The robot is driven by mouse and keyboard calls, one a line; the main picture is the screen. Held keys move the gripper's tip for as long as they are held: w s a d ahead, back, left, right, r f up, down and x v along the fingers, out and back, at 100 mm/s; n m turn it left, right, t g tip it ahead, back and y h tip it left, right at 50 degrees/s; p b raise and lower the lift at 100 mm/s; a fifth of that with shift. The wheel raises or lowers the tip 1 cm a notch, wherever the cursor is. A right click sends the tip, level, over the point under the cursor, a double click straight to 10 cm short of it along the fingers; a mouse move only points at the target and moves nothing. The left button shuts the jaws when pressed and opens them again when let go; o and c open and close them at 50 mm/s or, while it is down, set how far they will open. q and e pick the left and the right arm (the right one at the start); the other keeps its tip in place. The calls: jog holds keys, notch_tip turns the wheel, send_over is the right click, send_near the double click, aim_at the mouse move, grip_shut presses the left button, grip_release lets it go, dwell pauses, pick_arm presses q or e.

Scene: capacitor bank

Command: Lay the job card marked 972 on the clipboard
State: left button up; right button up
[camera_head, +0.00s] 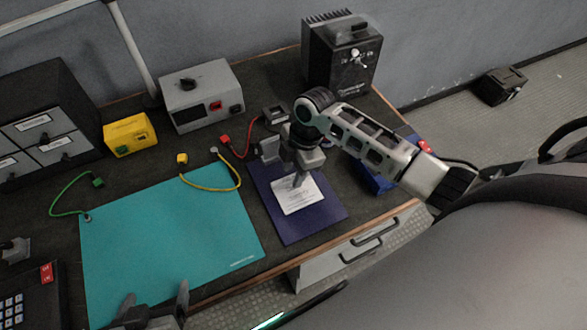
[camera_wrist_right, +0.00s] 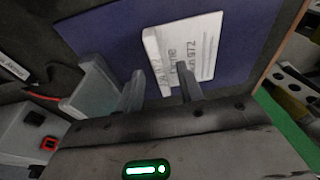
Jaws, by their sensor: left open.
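The white job card (camera_head: 298,194) lies on the dark blue clipboard (camera_head: 315,228). In the right wrist view the card (camera_wrist_right: 190,50) shows print ending in 972, and a pale raised strip along its left edge, on the clipboard (camera_wrist_right: 105,38). My right gripper (camera_head: 298,178) is just above the card. In the wrist view its fingertips (camera_wrist_right: 160,80) are apart, with the card's near end between and beyond them; I see no grip on it. My left gripper (camera_head: 156,298) is open and empty over the near edge of the teal mat.
A teal mat (camera_head: 160,230) covers the bench left of the clipboard. A yellow box (camera_head: 130,135), a grey instrument (camera_head: 202,97), drawers (camera_head: 50,140) and a black unit (camera_head: 340,60) stand behind. Green, yellow and red leads lie around. A blue object (camera_head: 376,181) lies under my right arm.

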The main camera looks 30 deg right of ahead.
pick_arm(q)
jog(key=shift+a, duration=0.1)
pick_arm(e)
jog(key=v, duration=1.5)
jog(key=shift+r, duration=0.4)
pick_arm(q)
jog(key=shift+s, duration=0.1)
